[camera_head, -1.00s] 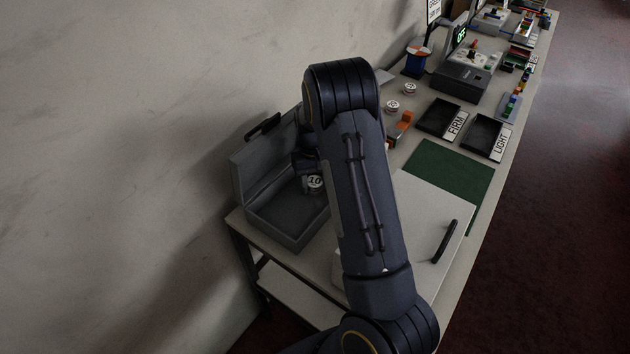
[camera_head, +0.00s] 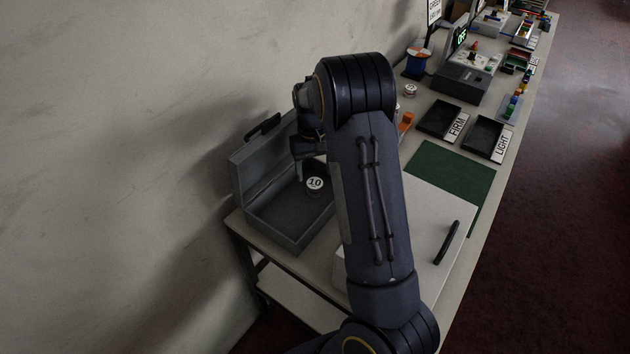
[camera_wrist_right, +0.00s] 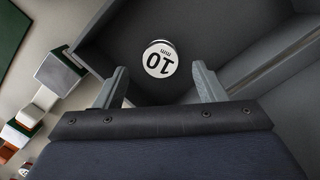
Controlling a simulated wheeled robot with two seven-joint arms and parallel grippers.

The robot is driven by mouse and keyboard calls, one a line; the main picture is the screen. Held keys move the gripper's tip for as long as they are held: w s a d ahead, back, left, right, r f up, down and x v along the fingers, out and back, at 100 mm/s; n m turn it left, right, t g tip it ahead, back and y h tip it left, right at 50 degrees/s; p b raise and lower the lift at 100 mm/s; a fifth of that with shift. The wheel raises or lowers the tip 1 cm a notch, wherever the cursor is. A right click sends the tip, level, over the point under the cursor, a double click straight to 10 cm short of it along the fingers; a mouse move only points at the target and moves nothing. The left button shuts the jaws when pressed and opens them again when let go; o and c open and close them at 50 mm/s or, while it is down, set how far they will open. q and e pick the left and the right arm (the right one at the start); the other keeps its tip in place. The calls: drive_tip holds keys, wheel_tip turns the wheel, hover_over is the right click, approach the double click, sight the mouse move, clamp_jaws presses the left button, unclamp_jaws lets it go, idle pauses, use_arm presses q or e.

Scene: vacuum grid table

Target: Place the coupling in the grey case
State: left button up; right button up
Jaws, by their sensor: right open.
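The coupling (camera_head: 315,184), a small round piece with a white top marked 10, stands upright on the floor of the open grey case (camera_head: 285,240). In the right wrist view the coupling (camera_wrist_right: 160,60) reads "10 mm" upside down, inside the dark case (camera_wrist_right: 215,30). My right gripper (camera_head: 299,172) is above the case, its fingers pointing down and apart from the coupling. In the wrist view its two fingers (camera_wrist_right: 160,80) are spread wide with nothing between them. My right arm hides part of the case's right side. My left gripper is not in view.
Black trays labelled FIRM (camera_head: 439,119) and LIGHT (camera_head: 484,138) sit farther back. Another round white-topped piece (camera_head: 410,90) stands behind. A wall runs along the left.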

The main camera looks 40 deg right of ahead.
wheel_tip(320, 180, up, 2)
drive_tip(key=shift+w, duration=0.15)
drive_tip(key=s+a+r+t+y, duration=0.3)
drive_tip(key=s+a+r+t, duration=0.1)
drive_tip(key=s+a+r, duration=0.6)
drive_tip(key=s+a+n+t, duration=0.1)
drive_tip(key=s+a, duration=0.3)
drive_tip(key=s, duration=0.3)
drive_tip(key=s+a+r+n+t, duration=0.1)
drive_tip(key=s+a+t, duration=0.1)
drive_tip(key=s+a, duration=0.3)
drive_tip(key=s, duration=0.3)
drive_tip(key=shift+s+r, duration=0.15)
drive_tip(key=shift+r, duration=0.05)
